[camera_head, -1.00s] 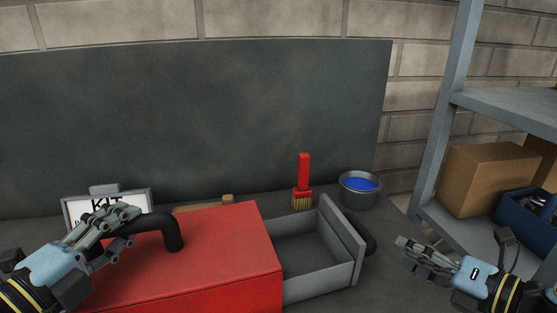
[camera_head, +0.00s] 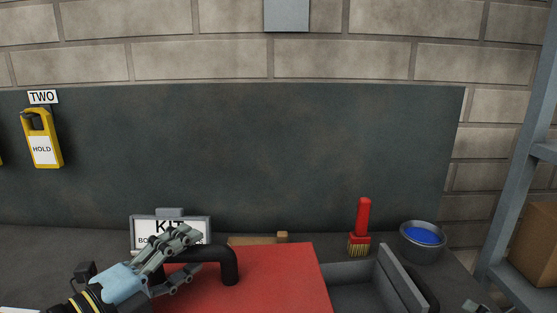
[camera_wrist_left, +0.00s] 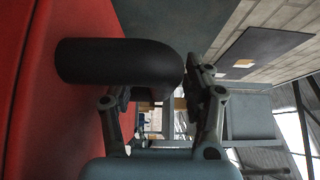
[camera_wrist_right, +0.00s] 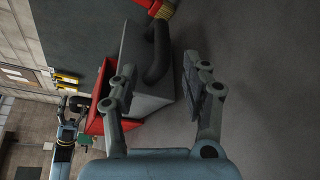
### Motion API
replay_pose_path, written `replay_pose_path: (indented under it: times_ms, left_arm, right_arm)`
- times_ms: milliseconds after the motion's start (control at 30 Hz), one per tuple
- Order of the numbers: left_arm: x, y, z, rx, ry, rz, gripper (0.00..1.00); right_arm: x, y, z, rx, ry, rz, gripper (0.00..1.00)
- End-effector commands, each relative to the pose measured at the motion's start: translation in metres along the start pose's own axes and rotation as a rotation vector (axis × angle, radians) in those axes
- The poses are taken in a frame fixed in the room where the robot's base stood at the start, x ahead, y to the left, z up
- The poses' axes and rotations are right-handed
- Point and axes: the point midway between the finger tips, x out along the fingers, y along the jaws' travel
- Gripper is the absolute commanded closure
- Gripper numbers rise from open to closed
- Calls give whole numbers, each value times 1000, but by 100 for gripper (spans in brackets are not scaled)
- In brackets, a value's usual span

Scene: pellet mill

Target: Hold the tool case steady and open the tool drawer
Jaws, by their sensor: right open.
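The red tool case (camera_head: 285,280) stands on the bench with a black arched handle (camera_head: 229,262) on top. My left gripper (camera_head: 180,262) is shut on that handle, with a finger on either side in the left wrist view (camera_wrist_left: 155,95). The grey tool drawer (camera_head: 352,298) sticks out of the case's right side, open, and its inside looks empty. Its front panel (camera_head: 402,282) carries a black handle, seen in the right wrist view (camera_wrist_right: 157,50). My right gripper (camera_wrist_right: 163,85) is open and empty, apart from the drawer handle. Only its fingertips show at the head view's lower right.
A red brush (camera_head: 362,225) and a bucket with blue contents (camera_head: 422,240) stand behind the drawer. A KIT sign (camera_head: 170,230) stands behind the case. A metal shelf (camera_head: 525,190) with a cardboard box (camera_head: 537,240) rises at the right.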

Motion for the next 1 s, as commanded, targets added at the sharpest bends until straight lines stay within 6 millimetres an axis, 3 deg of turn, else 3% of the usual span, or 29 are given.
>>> replay_pose_path:
  times_ms: [267, 700, 1000]
  left_arm:
    - [-10, -1, 1, 2, 0, -2, 49]
    - [-102, 1, 0, 1, 2, 4, 49]
    - [-120, 0, 0, -1, -1, -1, 49]
  right_arm:
    - [0, 0, 0, 0, 0, 0, 52]
    - [0, 0, 0, 0, 0, 0, 52]
    - [0, 0, 0, 0, 0, 0, 52]
